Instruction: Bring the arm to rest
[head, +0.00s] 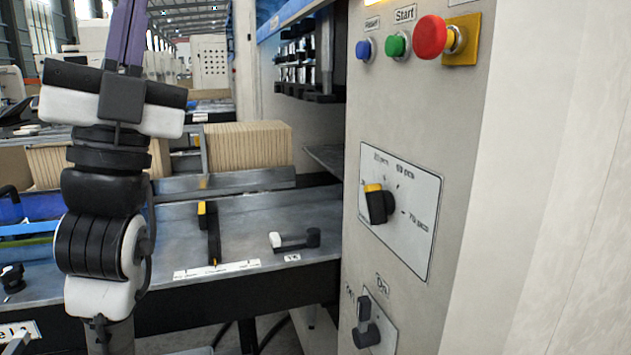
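My arm stands upright at the left of the head view, with black joints and white links. My gripper (126,32) points up at its top, with a white and black hand below two purple-grey fingers. The fingers sit side by side at the middle of the hand with no visible gap, and nothing shows between them. Their tips reach the top edge of the picture and may be cut off. The arm is in front of the machine bed and left of the control panel (468,130); it appears clear of the panel.
The panel carries a blue button (365,48), a green Start button (396,45), a red button (430,37), a black-and-yellow dial (378,204) and a lower black switch (366,325). A metal bed (250,222) bears a small handle (295,239). Brown stacked sheets (248,147) stand behind.

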